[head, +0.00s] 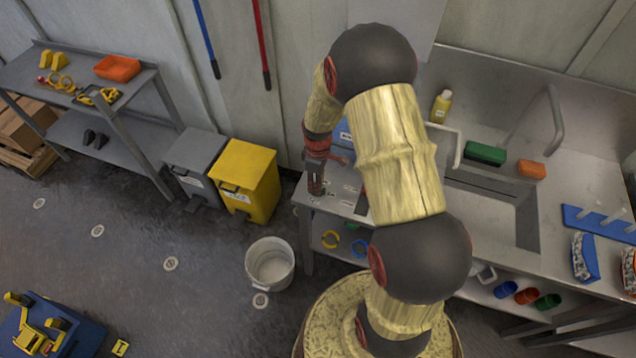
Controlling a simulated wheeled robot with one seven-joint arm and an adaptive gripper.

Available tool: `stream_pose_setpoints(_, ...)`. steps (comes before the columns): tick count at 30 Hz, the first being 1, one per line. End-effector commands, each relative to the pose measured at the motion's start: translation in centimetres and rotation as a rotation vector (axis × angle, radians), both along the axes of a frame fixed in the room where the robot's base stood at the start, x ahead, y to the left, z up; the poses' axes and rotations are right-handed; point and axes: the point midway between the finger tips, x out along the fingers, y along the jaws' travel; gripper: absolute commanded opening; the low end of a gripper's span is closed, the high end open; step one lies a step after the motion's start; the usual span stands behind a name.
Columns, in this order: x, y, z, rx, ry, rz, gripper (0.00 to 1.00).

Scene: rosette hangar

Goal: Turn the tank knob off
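My gripper (316,186) is at the left end of the steel counter (332,201), pointing down. It is small and dark in the head view, and its fingers cannot be told apart. A blue item (346,131) shows partly behind my arm, just right of the gripper; I cannot tell whether it belongs to the tank. No tank knob can be made out. My arm hides part of the counter and whatever stands behind it.
A yellow bin (248,180) and a grey bin (195,160) stand left of the counter. A white bucket (270,267) is on the floor. A yellow bottle (441,106) and a green block (485,153) are near the sink.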

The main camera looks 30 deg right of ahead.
Motion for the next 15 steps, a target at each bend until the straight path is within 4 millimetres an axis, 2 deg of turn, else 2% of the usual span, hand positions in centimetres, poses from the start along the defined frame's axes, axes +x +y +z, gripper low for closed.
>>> stream_pose_setpoints(3,-0.01,0.01,0.02,0.0,0.0,0.0,0.29)
stream_pose_setpoints(15,-0.01,0.0,0.03,0.0,0.0,0.0,0.06)
